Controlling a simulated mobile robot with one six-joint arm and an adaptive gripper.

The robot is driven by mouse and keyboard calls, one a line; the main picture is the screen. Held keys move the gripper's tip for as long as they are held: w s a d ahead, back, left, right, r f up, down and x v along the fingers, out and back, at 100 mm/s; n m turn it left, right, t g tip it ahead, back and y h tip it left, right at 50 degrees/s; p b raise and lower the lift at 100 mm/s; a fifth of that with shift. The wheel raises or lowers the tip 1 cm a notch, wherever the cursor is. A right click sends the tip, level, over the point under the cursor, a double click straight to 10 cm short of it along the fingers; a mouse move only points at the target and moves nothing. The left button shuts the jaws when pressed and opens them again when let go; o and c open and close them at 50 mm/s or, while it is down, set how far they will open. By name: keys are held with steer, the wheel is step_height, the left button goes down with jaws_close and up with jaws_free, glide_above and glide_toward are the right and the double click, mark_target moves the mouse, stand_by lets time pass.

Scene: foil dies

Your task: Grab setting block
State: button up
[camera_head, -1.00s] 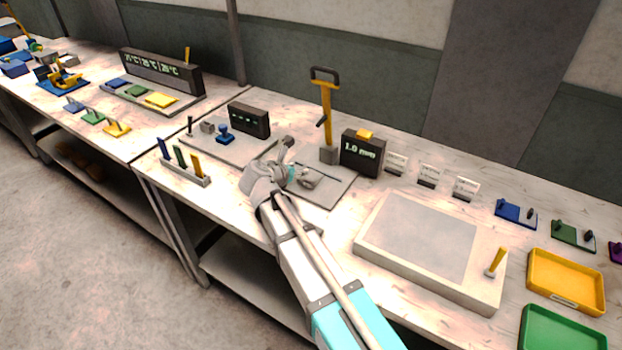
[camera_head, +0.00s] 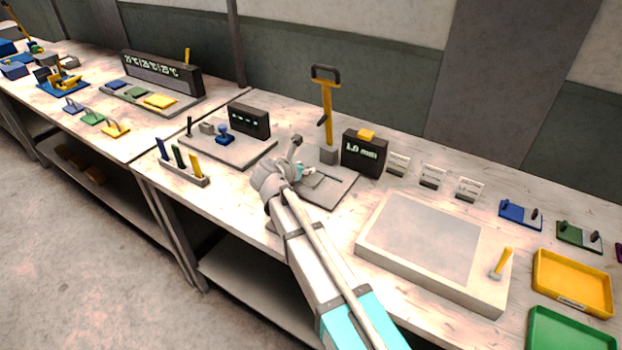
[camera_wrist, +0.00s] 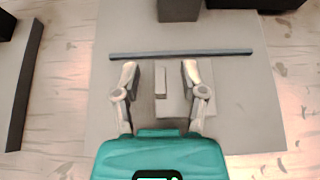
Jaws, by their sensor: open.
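In the wrist view, a small, narrow grey block (camera_wrist: 160,82), which looks like the setting block, stands between my gripper's fingers. A flat grey plate (camera_wrist: 198,104) lies beside and under it. My gripper (camera_wrist: 160,70) is open, with one finger on each side of the block and gaps showing on both sides. I cannot tell the fingertips' height over the plate. In the head view my gripper (camera_head: 305,172) is over the grey base (camera_head: 330,194) of the yellow-handled press, and my wrist hides most of the block's area.
A dark bar (camera_wrist: 180,54) crosses just beyond the fingertips. The yellow press lever (camera_head: 327,110) stands on a grey post behind, beside the "1.0 mm" display (camera_head: 364,153). A slotted holder (camera_head: 182,175) is at left. A large pale slab (camera_head: 430,248) lies at right.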

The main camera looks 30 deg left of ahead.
jaws_close()
steer(key=shift+r, duration=0.15)
stand_by(0.4)
step_height(320, 180, up, 3)
steer(key=p, duration=0.3)
steer(key=d+r+p+v, duration=0.1)
steer(key=p+v, duration=0.9)
steer(key=v, duration=0.7)
steer(key=shift+w+a+r, duration=0.3)
steer(key=shift+w, duration=0.15)
